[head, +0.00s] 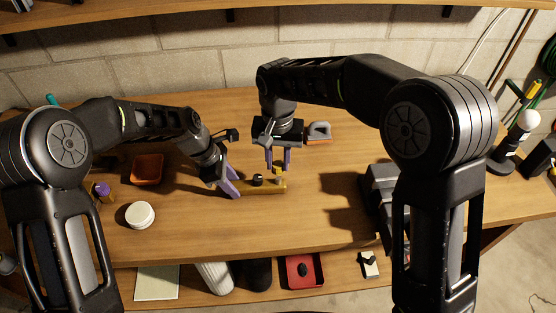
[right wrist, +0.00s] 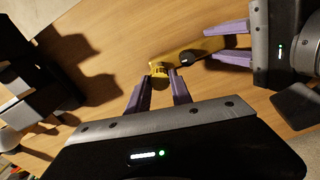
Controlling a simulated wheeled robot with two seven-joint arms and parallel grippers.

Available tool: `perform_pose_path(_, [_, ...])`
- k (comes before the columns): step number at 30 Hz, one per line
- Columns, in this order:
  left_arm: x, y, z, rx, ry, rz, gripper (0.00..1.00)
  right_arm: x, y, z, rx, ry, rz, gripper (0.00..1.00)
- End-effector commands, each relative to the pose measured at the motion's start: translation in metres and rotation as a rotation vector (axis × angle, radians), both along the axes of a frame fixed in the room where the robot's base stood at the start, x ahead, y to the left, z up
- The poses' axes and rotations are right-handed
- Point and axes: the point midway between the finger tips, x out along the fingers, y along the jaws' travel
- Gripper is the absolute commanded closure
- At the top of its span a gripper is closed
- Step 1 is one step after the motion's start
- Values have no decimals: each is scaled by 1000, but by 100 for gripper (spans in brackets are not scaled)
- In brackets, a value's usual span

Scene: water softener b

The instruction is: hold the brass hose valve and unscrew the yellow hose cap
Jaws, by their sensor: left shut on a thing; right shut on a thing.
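The brass hose valve (head: 262,188) lies along the wooden table near its middle, with a dark knob on top. It also shows in the right wrist view (right wrist: 196,48). My left gripper (head: 233,188) is shut on the valve's left end; its purple fingers come in from the right in the right wrist view (right wrist: 218,42). The yellow hose cap (head: 280,170) is at the valve's right end and shows in the right wrist view (right wrist: 159,70). My right gripper (head: 278,160) points down from above and is shut on the cap. Its fingers partly cover the cap.
An orange bin (head: 147,169), a white round lid (head: 140,215) and a purple-topped item (head: 102,192) stand at the left. A grey-and-orange tool (head: 319,132) lies behind my right gripper. Dark grey blocks (head: 378,195) stand at the right. The table front is clear.

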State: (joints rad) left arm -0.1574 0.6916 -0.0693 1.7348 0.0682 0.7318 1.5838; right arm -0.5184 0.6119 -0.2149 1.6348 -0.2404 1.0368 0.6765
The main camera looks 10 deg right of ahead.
Motion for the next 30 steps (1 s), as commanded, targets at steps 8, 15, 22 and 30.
perform_pose_path(8, [0,1,-1,1,1,1,100,0,0,15,1,-1,0,100])
perform_pose_path(15, [0,1,-1,1,1,1,100,0,0,36,1,-1,0,100])
perform_pose_path(22, [0,1,-1,1,1,1,100,0,0,49,1,-1,0,100])
perform_pose_path(30, [0,1,-1,1,1,1,66,0,0,50,0,0,0,100])
